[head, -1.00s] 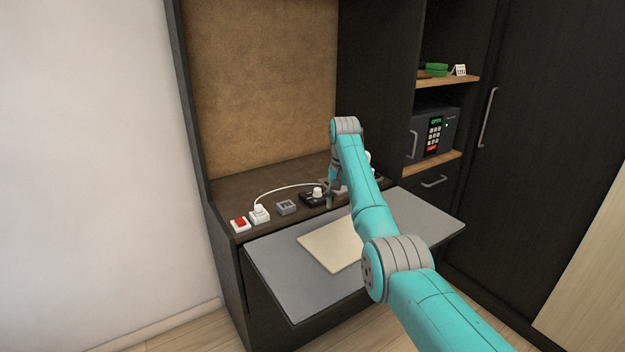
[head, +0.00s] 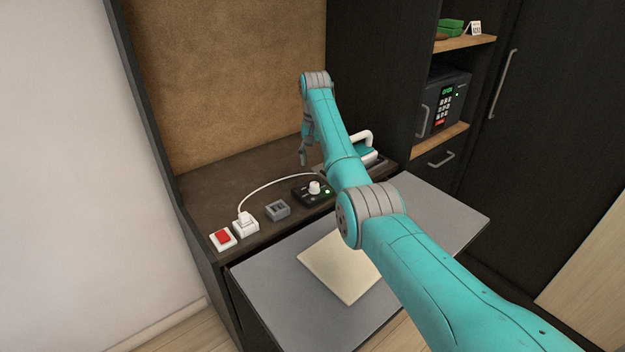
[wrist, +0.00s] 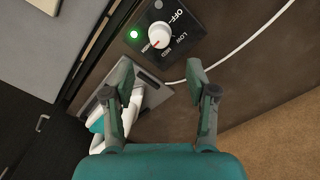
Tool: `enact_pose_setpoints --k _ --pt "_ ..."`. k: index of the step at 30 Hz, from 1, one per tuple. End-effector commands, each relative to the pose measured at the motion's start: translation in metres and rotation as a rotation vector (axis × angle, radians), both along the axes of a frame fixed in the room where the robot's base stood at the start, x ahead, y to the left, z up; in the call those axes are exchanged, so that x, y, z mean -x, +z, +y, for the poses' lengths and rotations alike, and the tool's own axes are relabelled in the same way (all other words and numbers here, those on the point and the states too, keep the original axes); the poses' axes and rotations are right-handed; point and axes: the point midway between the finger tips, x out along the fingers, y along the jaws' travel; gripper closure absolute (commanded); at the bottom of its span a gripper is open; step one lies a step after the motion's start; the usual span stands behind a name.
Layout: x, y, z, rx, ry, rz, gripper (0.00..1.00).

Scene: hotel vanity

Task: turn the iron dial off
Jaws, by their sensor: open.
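The iron dial is a white knob (head: 314,187) on a black control box (head: 305,196), with a lit green light beside it. In the wrist view the knob (wrist: 161,33) is marked OFF, LOW, MED and a partly blurred HIGH; its red mark points toward the HIGH end. My gripper (head: 303,160) hangs above the counter behind the box. In the wrist view my gripper (wrist: 160,73) is open and empty, its fingers apart from the knob. The white and teal iron (head: 365,152) sits right of the box, partly hidden by my arm.
A white cord (head: 262,187) runs from the plug at a socket (head: 246,226). A red switch (head: 223,237) and a small grey box (head: 278,209) stand at left. A grey board (head: 270,290) with a cream cloth (head: 340,265) lies in front. A safe (head: 445,100) is at right.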

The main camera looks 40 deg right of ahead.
Motion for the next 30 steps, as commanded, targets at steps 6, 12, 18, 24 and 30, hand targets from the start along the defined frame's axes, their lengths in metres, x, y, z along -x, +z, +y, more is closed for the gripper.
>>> enact_pose_setpoints --k 6,12,18,24,30 --pt "0.001 -0.041 0.001 -0.001 0.0 0.003 0.43" --pt "0.001 -0.071 0.0 -0.001 0.0 0.002 0.43" --pt "0.0 -0.088 0.0 -0.001 0.0 0.001 0.43" --pt "0.0 -0.091 0.0 0.0 0.0 0.0 0.43" --pt "0.0 -0.091 0.0 0.0 0.0 0.0 0.55"
